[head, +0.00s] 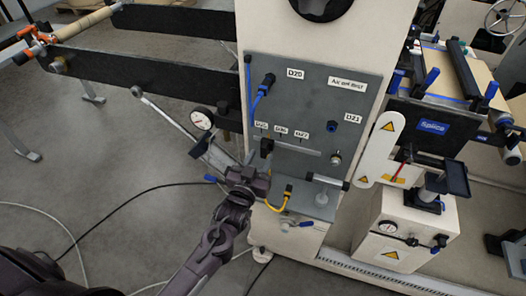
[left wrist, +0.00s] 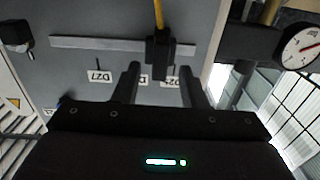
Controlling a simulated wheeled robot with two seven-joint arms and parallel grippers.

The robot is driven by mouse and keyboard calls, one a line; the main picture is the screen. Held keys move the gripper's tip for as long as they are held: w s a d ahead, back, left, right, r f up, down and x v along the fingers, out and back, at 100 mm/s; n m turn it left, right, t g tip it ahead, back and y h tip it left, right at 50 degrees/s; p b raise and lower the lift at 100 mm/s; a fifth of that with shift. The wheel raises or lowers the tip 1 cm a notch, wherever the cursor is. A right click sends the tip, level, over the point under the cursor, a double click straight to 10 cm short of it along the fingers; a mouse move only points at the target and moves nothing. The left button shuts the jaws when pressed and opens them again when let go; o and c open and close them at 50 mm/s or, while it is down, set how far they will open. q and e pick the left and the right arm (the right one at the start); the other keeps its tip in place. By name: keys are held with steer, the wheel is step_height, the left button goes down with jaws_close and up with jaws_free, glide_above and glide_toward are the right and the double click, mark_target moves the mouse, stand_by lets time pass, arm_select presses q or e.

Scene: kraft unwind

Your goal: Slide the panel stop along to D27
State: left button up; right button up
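The panel stop (head: 266,147) is a small black block at the left end of a pale horizontal rail (head: 300,150) on the grey panel. It sits below the D25 label (head: 261,125); the D27 label (head: 301,135) is further right. In the left wrist view the picture is upside down: the stop (left wrist: 160,50) is on the rail (left wrist: 95,43), and the D27 label (left wrist: 100,77) lies to the left. My left gripper (left wrist: 158,73) is open, its two fingers apart on either side of the stop's near end; contact cannot be told. My right gripper is not in view.
A gauge (head: 202,118) stands left of the panel. A yellow hose (head: 280,202) and a lower ledge lie beneath the rail. A blue-black knob (head: 331,126) is right of the labels. The rail looks clear from the stop toward D27.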

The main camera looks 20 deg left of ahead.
arm_select(q)
steer(key=shift+w, duration=1.35)
jaws_close()
steer(key=shift+d, duration=0.1)
